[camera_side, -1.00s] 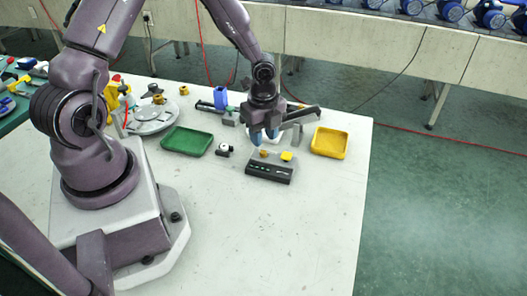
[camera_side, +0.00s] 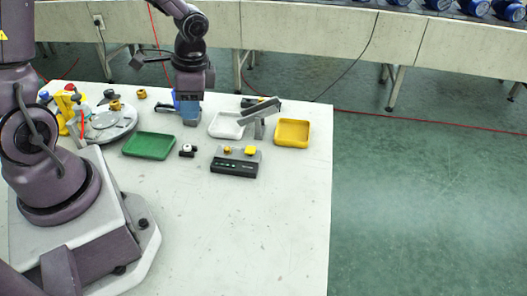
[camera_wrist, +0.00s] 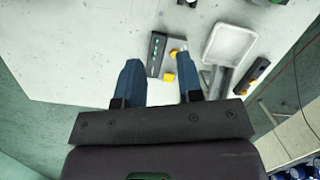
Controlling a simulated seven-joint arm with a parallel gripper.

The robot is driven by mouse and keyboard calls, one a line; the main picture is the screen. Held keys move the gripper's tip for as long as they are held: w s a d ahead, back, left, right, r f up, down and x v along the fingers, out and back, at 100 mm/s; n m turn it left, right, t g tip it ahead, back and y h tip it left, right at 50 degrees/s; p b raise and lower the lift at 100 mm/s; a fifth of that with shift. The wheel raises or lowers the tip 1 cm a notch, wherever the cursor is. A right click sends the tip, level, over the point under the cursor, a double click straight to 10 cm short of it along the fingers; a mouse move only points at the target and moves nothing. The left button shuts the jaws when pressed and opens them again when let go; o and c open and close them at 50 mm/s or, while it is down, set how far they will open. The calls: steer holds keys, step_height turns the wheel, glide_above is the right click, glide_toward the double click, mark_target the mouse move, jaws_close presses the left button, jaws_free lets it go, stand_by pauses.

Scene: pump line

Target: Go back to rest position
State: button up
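My gripper (camera_side: 189,112) hangs above the far part of the white table, behind the green tray (camera_side: 149,146) and left of the white tray (camera_side: 226,125). In the wrist view its two blue fingers (camera_wrist: 158,72) stand well apart with nothing held between them. The table lies some way beyond the fingertips. A black-fronted grey block (camera_side: 235,165) sits on the table, bearing a brass piece (camera_side: 227,150) and a yellow piece (camera_side: 250,151). The block also shows beyond the fingers in the wrist view (camera_wrist: 157,52).
A yellow tray (camera_side: 292,133) lies near the table's right edge, beside a grey angled bracket (camera_side: 258,116). A small black-and-white part (camera_side: 187,150) lies by the green tray. A round grey plate (camera_side: 108,125) with parts is at left. The front of the table is clear.

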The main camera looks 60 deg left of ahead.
steer(key=s+d+r+n+t, duration=0.2)
steer(key=s+d+r+t, duration=0.1)
steer(key=r, duration=0.6)
steer(key=s+d+r+n+t+h, duration=0.1)
steer(key=s+d+r+t, duration=0.3)
steer(key=r, duration=0.5)
steer(key=shift+s+d+n, duration=0.25)
steer(key=shift+d+n, duration=0.5)
steer(key=shift+n, duration=0.05)
